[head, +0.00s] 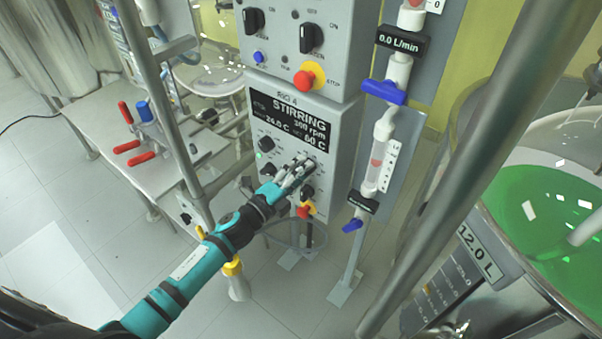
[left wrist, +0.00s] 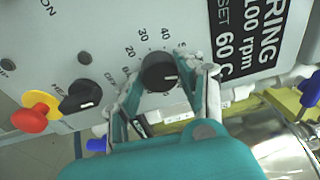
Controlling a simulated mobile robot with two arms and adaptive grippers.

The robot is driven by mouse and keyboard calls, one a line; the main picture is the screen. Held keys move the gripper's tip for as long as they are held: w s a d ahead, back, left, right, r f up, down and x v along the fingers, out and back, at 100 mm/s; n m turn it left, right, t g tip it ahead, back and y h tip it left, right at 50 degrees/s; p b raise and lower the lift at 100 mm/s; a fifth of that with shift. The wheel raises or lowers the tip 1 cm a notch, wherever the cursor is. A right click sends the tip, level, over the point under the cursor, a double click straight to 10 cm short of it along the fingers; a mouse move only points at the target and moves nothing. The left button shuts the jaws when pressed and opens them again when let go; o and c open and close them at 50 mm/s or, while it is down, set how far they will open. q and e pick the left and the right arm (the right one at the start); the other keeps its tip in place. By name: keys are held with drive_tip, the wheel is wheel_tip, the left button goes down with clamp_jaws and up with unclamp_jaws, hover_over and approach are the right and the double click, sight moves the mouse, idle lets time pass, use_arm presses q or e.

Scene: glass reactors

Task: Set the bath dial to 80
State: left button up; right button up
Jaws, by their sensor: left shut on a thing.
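The bath dial (left wrist: 159,72) is a round black knob with a short white mark, on the grey front of the control box. Scale numbers such as 20, 30 and 40 stand around it; others are hidden by the fingers. My left gripper (left wrist: 165,88) is shut on the dial, one finger on each side of it. In the head view my left gripper (head: 297,172) covers the dial at the lower right of the panel. The display (head: 290,118) reads STIRRING, 24.0 C and a set value of 60 C; it also shows in part in the left wrist view (left wrist: 243,35).
Beside the dial are a black selector knob (left wrist: 80,97) and a red stop button on yellow (left wrist: 32,118). Blue-handled valves (head: 384,92) and a flow tube stand right of the box. A steel post (head: 455,180) and a green-filled vessel (head: 550,215) stand further right.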

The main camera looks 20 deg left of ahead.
use_arm(q)
drive_tip(key=shift+f+m+g+y+p, duration=0.1)
drive_tip(key=shift+m+g+y+p, duration=0.15)
drive_tip(key=shift+m, duration=3.85)
drive_tip(key=shift+m+g+y+p, duration=0.2)
drive_tip(key=shift+m+g, duration=0.15)
drive_tip(key=shift+m, duration=3.75)
drive_tip(key=o, duration=1.2)
drive_tip(key=shift+c, duration=0.2)
drive_tip(key=shift+a, duration=0.1)
drive_tip(key=f+v, duration=0.1)
drive_tip(key=v, duration=1.1)
drive_tip(key=shift+r, duration=0.5)
